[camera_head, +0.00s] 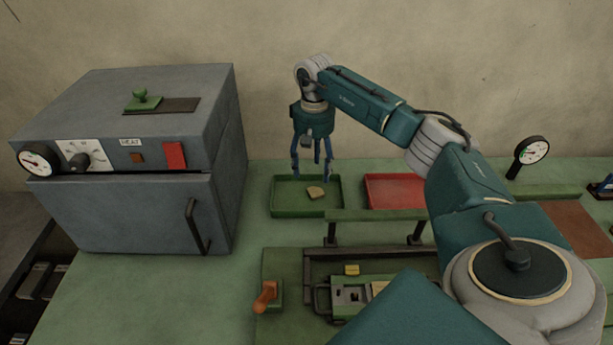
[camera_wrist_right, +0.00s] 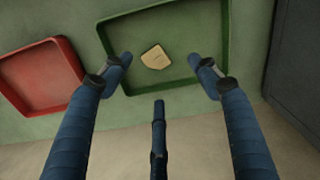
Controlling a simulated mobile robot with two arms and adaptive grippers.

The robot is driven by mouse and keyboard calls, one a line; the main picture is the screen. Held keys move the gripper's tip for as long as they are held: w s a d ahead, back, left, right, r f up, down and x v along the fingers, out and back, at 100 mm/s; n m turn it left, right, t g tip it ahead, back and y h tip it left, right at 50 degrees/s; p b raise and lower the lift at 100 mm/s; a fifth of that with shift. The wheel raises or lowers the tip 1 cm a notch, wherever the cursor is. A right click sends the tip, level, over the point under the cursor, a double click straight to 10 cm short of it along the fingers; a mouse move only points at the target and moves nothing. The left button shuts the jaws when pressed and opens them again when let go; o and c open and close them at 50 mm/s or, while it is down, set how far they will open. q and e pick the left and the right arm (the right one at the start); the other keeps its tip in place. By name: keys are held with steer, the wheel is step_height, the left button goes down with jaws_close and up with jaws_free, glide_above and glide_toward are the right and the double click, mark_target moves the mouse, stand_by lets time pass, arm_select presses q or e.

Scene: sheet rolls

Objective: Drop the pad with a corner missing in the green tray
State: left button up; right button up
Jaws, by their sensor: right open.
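The tan pad (camera_head: 316,193) lies flat inside the green tray (camera_head: 306,214). In the right wrist view the pad (camera_wrist_right: 155,57) shows a cut corner, and the green tray (camera_wrist_right: 226,40) surrounds it. My right gripper (camera_head: 312,170) hangs fingers down above the back part of the tray, apart from the pad. In the right wrist view its three blue fingers (camera_wrist_right: 160,80) are spread with nothing between them. My left gripper is in neither view.
A red tray (camera_head: 395,190) stands right of the green one and looks empty. A grey heater box (camera_head: 130,165) stands at the left. A raised green rail (camera_head: 375,215) and a fixture with an orange-handled lever (camera_head: 265,297) lie in front.

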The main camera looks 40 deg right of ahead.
step_height(320, 180, up, 12)
stand_by(0.6)
stand_by(0.4)
